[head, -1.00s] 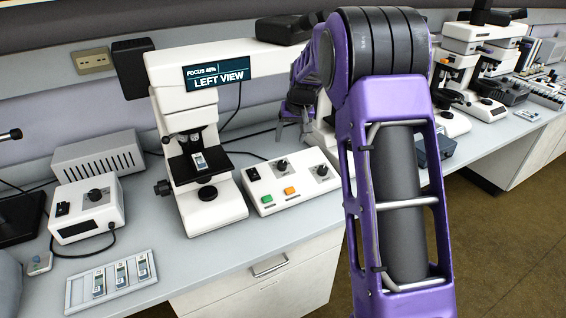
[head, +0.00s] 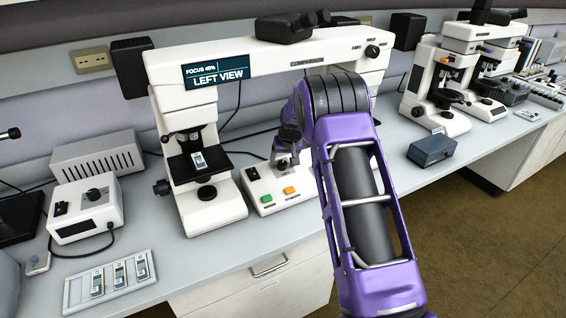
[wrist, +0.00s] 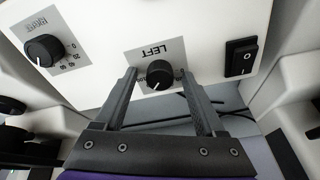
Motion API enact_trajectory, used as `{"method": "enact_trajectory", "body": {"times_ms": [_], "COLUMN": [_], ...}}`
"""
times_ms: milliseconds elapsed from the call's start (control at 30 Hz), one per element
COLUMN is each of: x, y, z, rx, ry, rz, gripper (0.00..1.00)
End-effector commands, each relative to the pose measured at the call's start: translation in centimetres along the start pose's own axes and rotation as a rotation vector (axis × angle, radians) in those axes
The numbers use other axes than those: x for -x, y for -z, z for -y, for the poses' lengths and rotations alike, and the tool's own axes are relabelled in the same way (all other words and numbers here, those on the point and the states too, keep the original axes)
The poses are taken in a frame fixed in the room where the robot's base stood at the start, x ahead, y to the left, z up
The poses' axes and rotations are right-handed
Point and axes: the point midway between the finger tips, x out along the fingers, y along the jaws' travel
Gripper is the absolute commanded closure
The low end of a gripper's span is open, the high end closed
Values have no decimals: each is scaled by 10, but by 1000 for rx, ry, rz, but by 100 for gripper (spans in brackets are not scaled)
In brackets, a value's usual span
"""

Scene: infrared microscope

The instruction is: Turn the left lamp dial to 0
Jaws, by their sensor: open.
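The left lamp dial (wrist: 159,74) is a round black knob with a white pointer mark, on a white control box (wrist: 95,86). In the wrist view it appears upside down under the word LEFT, its pointer toward the bottom of the picture. Its scale numbers are mostly hidden by my fingers. My gripper (wrist: 158,78) is open, with one finger on each side of the knob in the picture; I cannot tell whether they touch it. In the head view my gripper (head: 284,152) is over the box, largely covering the dial.
A second dial marked RIGHT (wrist: 44,49) and a black rocker switch (wrist: 240,57) flank the left dial. Green (head: 267,199) and orange (head: 290,191) buttons sit on the box front. The comparison microscope (head: 205,150) stands left of the box, its bridge above and behind.

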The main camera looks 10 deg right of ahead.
Motion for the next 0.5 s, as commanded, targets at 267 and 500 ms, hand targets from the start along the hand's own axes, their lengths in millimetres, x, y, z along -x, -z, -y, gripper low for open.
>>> {"method": "enact_trajectory", "body": {"times_ms": [267, 500], "x": [0, 0], "y": [0, 0], "z": [0, 0], "rx": [0, 0], "ry": [0, 0], "rz": [1, 1], "gripper": [50, 93]}}
